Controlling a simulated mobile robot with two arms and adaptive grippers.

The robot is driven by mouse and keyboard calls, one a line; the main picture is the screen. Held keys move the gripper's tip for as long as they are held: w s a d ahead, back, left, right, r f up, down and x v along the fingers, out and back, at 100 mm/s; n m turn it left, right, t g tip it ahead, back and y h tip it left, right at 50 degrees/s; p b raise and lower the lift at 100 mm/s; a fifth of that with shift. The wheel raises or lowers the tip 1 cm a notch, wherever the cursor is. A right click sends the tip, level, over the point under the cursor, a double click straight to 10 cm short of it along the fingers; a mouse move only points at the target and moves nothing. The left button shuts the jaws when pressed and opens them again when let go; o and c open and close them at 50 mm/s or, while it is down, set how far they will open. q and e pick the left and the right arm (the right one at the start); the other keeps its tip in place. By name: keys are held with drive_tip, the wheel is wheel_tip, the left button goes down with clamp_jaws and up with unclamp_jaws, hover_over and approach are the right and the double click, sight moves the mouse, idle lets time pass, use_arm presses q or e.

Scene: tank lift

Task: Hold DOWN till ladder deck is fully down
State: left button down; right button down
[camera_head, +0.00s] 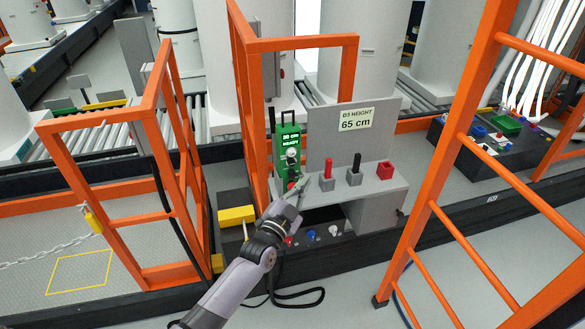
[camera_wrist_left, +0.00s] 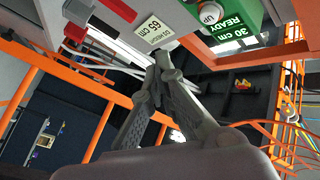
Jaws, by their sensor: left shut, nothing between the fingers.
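A green control box (camera_head: 287,143) stands by the orange post in the head view. Its display reads 30 cm READY in the left wrist view (camera_wrist_left: 232,40), where a pale UP button (camera_wrist_left: 210,13) shows on it. No DOWN label is readable. My left gripper (camera_head: 301,187) is shut and empty at the box's lower end, beside the grey lever shelf; its fingertips (camera_wrist_left: 162,62) show below the box in the wrist view. I cannot tell whether they touch a button. An orange-railed deck (camera_head: 150,235) is at left and an orange ladder (camera_head: 448,145) at right. My right gripper is not in view.
A grey shelf (camera_head: 385,190) carries red and black levers and a red block. The sign above (camera_head: 357,119) reads D3 HEIGHT 65 cm. A yellow block (camera_head: 237,215) lies left of my arm.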

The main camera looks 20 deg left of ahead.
sight(295, 170)
use_arm(q)
drive_tip(key=shift+w+a+b, duration=0.55)
drive_tip(key=shift+w+a, duration=0.05)
drive_tip(key=shift+w, duration=0.2)
drive_tip(key=shift+w+a+b, duration=0.55)
drive_tip(key=shift+w+b, duration=0.05)
drive_tip(key=shift+w, duration=0.25)
drive_tip(key=shift+w+a+b, duration=0.55)
drive_tip(key=shift+w+a, duration=0.05)
drive_tip(key=shift+w, duration=0.2)
drive_tip(key=shift+w+a, duration=0.1)
drive_tip(key=shift+w+a, duration=0.15)
drive_tip(key=shift+w, duration=0.1)
drive_tip(key=shift+w+a+b, duration=0.3)
drive_tip(key=shift+w+b, duration=0.1)
drive_tip(key=shift+b, duration=0.3)
drive_tip(key=shift+s, duration=0.1)
idle(1.5)
drive_tip(key=shift+s+d+p, duration=0.55)
drive_tip(key=shift+s+p, duration=0.15)
drive_tip(key=shift+p, duration=0.15)
